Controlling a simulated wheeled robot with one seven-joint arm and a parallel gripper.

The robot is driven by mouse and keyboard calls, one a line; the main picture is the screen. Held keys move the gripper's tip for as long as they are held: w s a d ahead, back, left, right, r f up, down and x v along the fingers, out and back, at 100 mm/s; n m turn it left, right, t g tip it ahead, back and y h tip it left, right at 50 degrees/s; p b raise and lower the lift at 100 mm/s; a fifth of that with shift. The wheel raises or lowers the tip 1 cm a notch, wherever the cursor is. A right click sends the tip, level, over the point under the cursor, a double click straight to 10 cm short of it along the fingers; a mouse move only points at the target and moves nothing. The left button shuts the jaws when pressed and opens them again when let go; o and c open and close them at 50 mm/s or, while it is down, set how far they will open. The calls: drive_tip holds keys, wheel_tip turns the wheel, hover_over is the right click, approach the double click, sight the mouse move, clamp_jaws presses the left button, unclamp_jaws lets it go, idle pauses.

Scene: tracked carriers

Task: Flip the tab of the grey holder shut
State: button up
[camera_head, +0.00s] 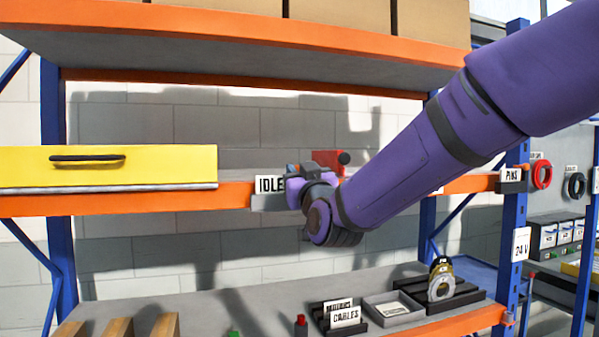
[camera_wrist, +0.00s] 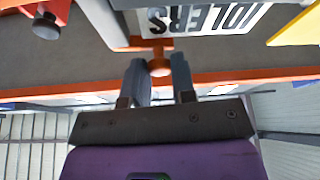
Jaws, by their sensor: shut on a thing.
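The grey holder (camera_head: 268,204) sits at the front edge of the middle shelf and carries a white label, of which "IDLE" shows. In the wrist view the label (camera_wrist: 205,18) reads "IDLERS" upside down. A small orange-red tab with a rounded end (camera_wrist: 159,66) sticks out beside the label. My gripper (camera_wrist: 160,63) has one finger on each side of this end and is shut on it. In the head view my gripper (camera_head: 303,183) is at the right part of the label, and my wrist hides the tab and the fingertips.
A red block with a dark knob (camera_head: 327,158) stands on the shelf just behind my gripper; it also shows in the wrist view (camera_wrist: 45,22). A yellow drawer (camera_head: 130,167) is at left. The orange upper shelf (camera_head: 250,30) hangs above. A "PINS" holder (camera_head: 512,182) is at right.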

drive_tip(key=shift+f+n+g+y, duration=0.15)
drive_tip(key=shift+n+y, duration=0.25)
drive_tip(key=shift+n, duration=0.2)
drive_tip(key=shift+f+n+g+y, duration=0.15)
drive_tip(key=shift+n+y, duration=0.25)
drive_tip(key=shift+n, duration=0.2)
drive_tip(key=o, duration=0.9)
drive_tip(key=v, duration=1)
drive_tip(key=shift+s+d+f, duration=0.1)
drive_tip(key=shift+s+d, duration=0.05)
drive_tip(key=shift+s, duration=0.25)
